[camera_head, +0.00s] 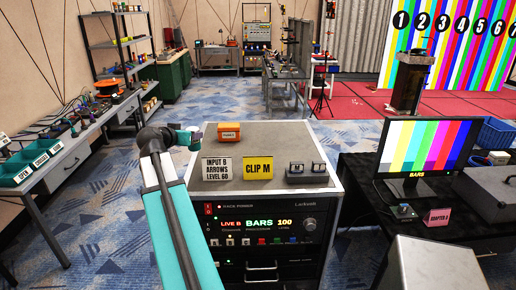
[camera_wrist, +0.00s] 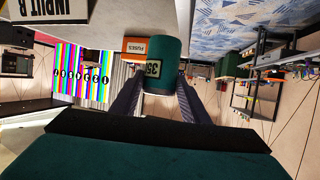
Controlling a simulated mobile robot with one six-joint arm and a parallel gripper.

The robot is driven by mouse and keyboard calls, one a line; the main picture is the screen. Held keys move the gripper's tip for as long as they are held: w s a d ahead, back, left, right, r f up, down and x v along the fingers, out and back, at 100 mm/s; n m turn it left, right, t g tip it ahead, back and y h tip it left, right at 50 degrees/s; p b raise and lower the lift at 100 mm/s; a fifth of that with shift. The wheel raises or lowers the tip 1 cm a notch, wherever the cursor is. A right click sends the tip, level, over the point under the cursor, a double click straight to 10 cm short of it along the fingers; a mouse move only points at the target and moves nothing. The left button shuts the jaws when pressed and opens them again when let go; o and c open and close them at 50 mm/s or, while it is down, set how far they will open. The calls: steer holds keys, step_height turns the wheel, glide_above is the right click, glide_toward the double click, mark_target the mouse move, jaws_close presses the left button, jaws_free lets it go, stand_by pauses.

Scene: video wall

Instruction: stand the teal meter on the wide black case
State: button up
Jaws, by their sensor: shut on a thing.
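The teal meter (camera_wrist: 166,62) is between the two fingers of my gripper (camera_wrist: 158,92) in the wrist view, which is upside down. In the head view my gripper (camera_head: 183,136) is beside the left rear corner of the rack top, at the end of my teal arm; the meter (camera_head: 190,139) shows there small and partly hidden. A wide black case (camera_head: 497,183) lies flat on the black table at the right, cut off by the frame edge.
The rack's grey top (camera_head: 275,150) carries an orange fuses box (camera_head: 229,132), an "INPUT B" card (camera_head: 215,169), a yellow "CLIP M" card (camera_head: 258,166) and small grey devices (camera_head: 306,171). A color-bar monitor (camera_head: 428,150) and pink card (camera_head: 437,217) stand left of the case.

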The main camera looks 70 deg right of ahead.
steer(key=s+d+r+m+g, duration=0.2)
steer(key=s+d, duration=0.3)
steer(key=s, duration=0.6)
steer(key=s+d+r+m+g+y, duration=0.1)
steer(key=s+d+m+g, duration=0.3)
steer(key=s, duration=0.7)
steer(key=shift+d+r+g, duration=0.5)
steer(key=shift+d+r, duration=0.1)
steer(key=shift+r, duration=0.05)
steer(key=shift+f, duration=0.1)
step_height(320, 180, down, 6)
steer(key=p, duration=0.2)
steer(key=shift+f, duration=0.2)
steer(key=shift+f+p, duration=0.6)
steer(key=shift+f, duration=0.65)
steer(key=shift+w+f, duration=0.1)
steer(key=shift+f, duration=0.4)
steer(key=shift+f, duration=0.15)
